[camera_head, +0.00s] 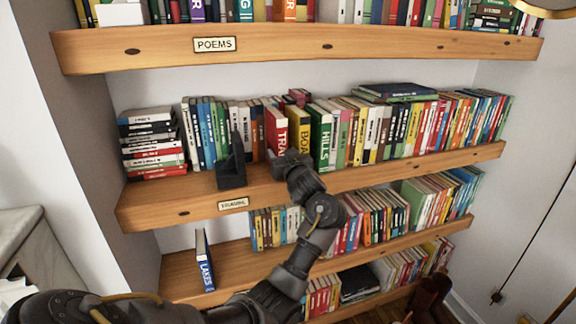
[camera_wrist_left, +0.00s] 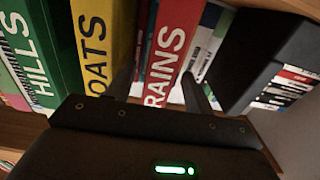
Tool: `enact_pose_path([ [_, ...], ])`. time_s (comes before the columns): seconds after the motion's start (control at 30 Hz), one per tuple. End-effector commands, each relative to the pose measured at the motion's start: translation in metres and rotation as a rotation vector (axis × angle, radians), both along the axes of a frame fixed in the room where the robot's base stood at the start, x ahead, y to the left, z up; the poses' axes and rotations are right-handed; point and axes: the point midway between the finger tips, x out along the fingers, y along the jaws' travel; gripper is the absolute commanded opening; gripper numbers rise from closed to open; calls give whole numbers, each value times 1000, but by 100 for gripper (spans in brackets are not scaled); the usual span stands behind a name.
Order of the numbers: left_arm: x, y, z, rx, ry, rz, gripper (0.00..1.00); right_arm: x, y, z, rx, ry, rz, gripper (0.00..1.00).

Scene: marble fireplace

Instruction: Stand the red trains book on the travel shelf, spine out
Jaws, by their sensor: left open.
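The red trains book (camera_head: 275,131) stands upright on the travel shelf (camera_head: 245,194), its lettered spine facing out, beside the yellow BOATS book (camera_head: 299,130). In the left wrist view the red book (camera_wrist_left: 172,50) shows between my two fingertips. My left gripper (camera_head: 289,160) is open at the lower part of the spine, one finger to each side of it. I cannot tell whether the fingers touch the book. The lower end of its spine is hidden behind the gripper. My right gripper is not in view.
A black bookend (camera_head: 232,168) stands left of the red book, with bare board around it. The green HILLS book (camera_head: 322,136) is right of BOATS. A stack of lying books (camera_head: 153,145) fills the shelf's left end. The LAKES book (camera_head: 204,260) stands on a lower shelf.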

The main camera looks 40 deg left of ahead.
Motion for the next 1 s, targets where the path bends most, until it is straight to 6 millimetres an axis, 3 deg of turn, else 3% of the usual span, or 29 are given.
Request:
enact_pose_path([
  [0.1,-14,-21,-2,-4,-4,-2,53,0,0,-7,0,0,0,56],
  [0.3,-31,-45,-1,-2,-1,-1,53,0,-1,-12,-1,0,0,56],
  [0.87,-37,-53,-2,2,5,0,53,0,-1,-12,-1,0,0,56],
  [0.93,-32,-55,-13,18,29,-11,53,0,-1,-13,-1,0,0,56],
  [1.0,-21,-60,-40,56,87,-39,53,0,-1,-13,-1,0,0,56],
])
